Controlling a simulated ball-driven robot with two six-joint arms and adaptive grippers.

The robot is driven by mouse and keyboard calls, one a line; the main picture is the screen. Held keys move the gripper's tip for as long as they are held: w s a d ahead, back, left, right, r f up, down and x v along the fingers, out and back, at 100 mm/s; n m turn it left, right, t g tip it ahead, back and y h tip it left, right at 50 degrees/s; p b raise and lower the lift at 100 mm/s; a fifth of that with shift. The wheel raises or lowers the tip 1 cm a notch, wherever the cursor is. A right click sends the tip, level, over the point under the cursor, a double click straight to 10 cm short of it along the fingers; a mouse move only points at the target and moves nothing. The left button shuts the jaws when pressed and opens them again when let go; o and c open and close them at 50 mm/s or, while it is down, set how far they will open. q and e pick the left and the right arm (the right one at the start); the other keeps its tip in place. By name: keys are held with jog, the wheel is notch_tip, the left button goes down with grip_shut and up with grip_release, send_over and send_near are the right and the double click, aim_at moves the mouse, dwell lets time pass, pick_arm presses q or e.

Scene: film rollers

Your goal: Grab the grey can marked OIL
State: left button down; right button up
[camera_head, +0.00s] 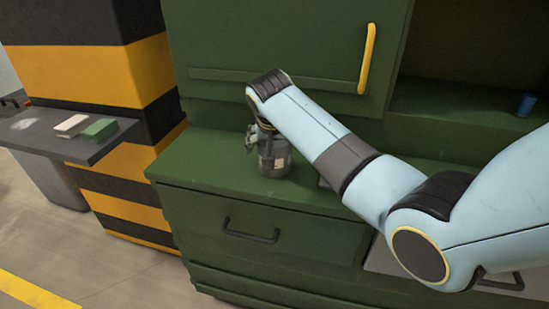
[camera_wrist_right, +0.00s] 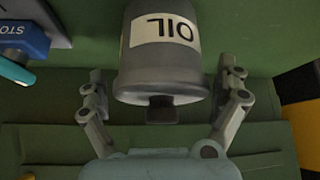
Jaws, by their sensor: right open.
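The grey can (camera_wrist_right: 165,72) with a white label reading OIL fills the upper middle of the right wrist view, where its label appears upside down. In the head view the can (camera_head: 274,160) stands upright on the green cabinet top (camera_head: 210,165), partly covered by my right gripper. My right gripper (camera_wrist_right: 167,88) is open, with one finger on each side of the can. A gap shows between each finger and the can in the wrist view. My left gripper is out of view.
A blue object marked STO (camera_wrist_right: 22,38) lies left of the can in the wrist view. A blue cylinder (camera_head: 526,105) stands far right on the cabinet. A green cabinet door with a yellow handle (camera_head: 367,58) rises behind. A grey shelf (camera_head: 45,135) holds two small blocks.

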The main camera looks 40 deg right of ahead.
jog(key=c, duration=0.9)
